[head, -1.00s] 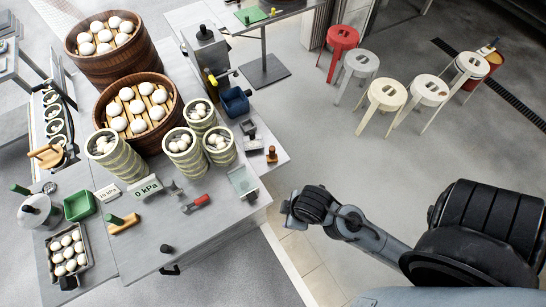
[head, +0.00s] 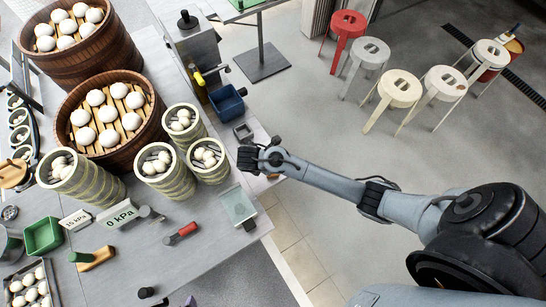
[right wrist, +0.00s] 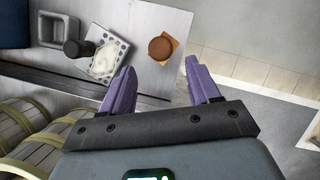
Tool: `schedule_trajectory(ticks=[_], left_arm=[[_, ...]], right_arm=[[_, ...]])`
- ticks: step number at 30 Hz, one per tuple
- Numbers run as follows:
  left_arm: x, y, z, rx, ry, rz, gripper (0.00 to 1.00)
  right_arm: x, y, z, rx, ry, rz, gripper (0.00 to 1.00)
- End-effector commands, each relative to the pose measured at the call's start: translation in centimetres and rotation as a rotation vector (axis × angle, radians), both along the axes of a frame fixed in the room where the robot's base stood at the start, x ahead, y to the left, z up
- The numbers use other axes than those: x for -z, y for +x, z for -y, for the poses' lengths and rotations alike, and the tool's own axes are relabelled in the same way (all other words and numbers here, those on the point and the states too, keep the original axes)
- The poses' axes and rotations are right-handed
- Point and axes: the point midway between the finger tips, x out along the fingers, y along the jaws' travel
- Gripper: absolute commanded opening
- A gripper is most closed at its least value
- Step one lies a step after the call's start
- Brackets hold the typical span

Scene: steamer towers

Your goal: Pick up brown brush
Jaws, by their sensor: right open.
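The brown brush, with a round brown handle on an orange-tan base (right wrist: 160,48), stands on the grey table near its edge in the right wrist view. My right gripper (right wrist: 160,70) is open and empty, its two purple fingers apart. The brush shows ahead of the gap between the fingertips, not touching them. In the head view my right gripper (head: 250,160) is over the table's right edge, and the arm hides most or all of the brush. A small purple tip (head: 190,301) at the bottom edge may be my left gripper; its jaws cannot be made out.
Beside the brush are a pale perforated block (right wrist: 107,55) with a dark knob and a grey square dish (right wrist: 57,29). Small bamboo steamer towers (head: 208,160) stand close left of my right gripper. A green-handled brush (head: 96,259) lies further left. Stools (head: 400,90) stand on the floor.

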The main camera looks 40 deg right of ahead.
Motion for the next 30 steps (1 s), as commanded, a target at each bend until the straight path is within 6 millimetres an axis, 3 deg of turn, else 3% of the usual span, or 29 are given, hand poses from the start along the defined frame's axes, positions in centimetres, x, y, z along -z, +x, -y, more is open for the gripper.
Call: schedule_trajectory(ticks=[7,16,24,30], left_arm=[[0.2,0.2,0.0,0.001,0.001,0.006,1.0],[0.2,0.3,0.2,-0.005,-0.008,0.009,1.0],[0.3,0.3,0.4,-0.007,-0.014,0.009,1.0],[0.4,0.3,0.3,-0.007,-0.012,0.008,1.0]], right_arm=[[3.0,0.3,1.3,0.002,-0.002,0.0,0.61],[4.7,0.4,2.1,0.004,-0.001,0.002,0.61],[7.8,0.4,3.4,0.004,-0.001,0.001,0.61],[8.9,0.5,3.8,0.003,0.0,0.003,0.61]])
